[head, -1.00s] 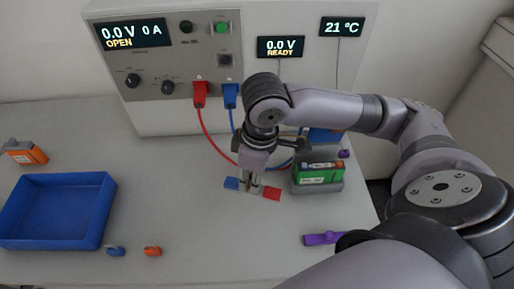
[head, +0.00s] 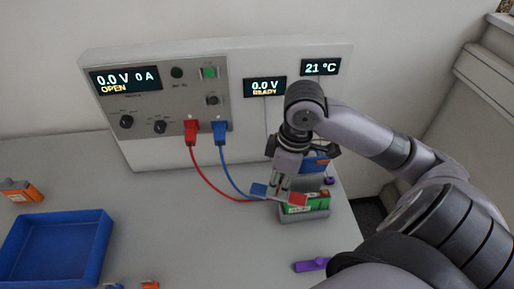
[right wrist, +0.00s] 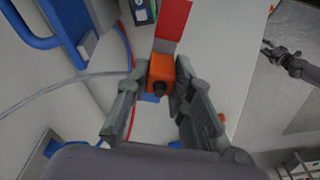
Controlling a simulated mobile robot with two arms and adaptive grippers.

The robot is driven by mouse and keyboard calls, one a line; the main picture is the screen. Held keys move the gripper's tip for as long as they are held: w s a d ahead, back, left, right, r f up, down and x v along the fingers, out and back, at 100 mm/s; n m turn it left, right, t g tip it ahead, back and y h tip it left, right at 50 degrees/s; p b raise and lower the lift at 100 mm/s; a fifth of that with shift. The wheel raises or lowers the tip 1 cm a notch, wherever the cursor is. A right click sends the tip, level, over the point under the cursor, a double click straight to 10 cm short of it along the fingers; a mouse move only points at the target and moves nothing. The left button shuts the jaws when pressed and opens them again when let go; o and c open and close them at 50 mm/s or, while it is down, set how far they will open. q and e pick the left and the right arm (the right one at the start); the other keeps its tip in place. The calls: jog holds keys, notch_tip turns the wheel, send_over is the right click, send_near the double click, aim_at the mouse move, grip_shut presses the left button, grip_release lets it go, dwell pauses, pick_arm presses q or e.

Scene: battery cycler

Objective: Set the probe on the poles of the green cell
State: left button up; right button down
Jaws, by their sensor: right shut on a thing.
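My right gripper (head: 281,188) is shut on the probe, a flat bar with a blue end (head: 259,190) and a red end (head: 298,199). In the right wrist view an orange block (right wrist: 161,73) is between the fingers, with the red end (right wrist: 173,18) beyond it. The green cell (head: 318,203) stands in a grey holder, partly hidden by the probe's red end. The probe overlaps the cell's left part in the head view; I cannot tell whether they touch. The poles are not clear. A dark gripper-like part, perhaps my left gripper (right wrist: 284,58), shows small in the right wrist view.
A cycler panel (head: 160,100) stands behind, with red (head: 191,132) and blue (head: 220,132) plugs whose cables lead to the probe. A blue-labelled cell (head: 316,163) is behind the green one. A blue tray (head: 104,240) and an orange cell (head: 22,190) are left. A purple item (head: 311,265) lies in front.

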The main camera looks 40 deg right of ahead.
jog(key=s+d+r+n+p, duration=0.25)
jog(key=d+r+n, duration=0.25)
jog(key=d, duration=0.3)
jog(key=f+b, duration=0.5)
jog(key=b, duration=0.2)
jog(key=shift+s+d+f, duration=0.1)
jog(key=shift+s+f, duration=0.2)
jog(key=shift+f, duration=0.1)
jog(key=shift+r, duration=0.1)
dwell(0.3)
jog(key=shift+p, duration=0.55)
dwell(0.5)
jog(key=shift+p, duration=0.55)
jog(key=shift+f, duration=0.75)
dwell(0.8)
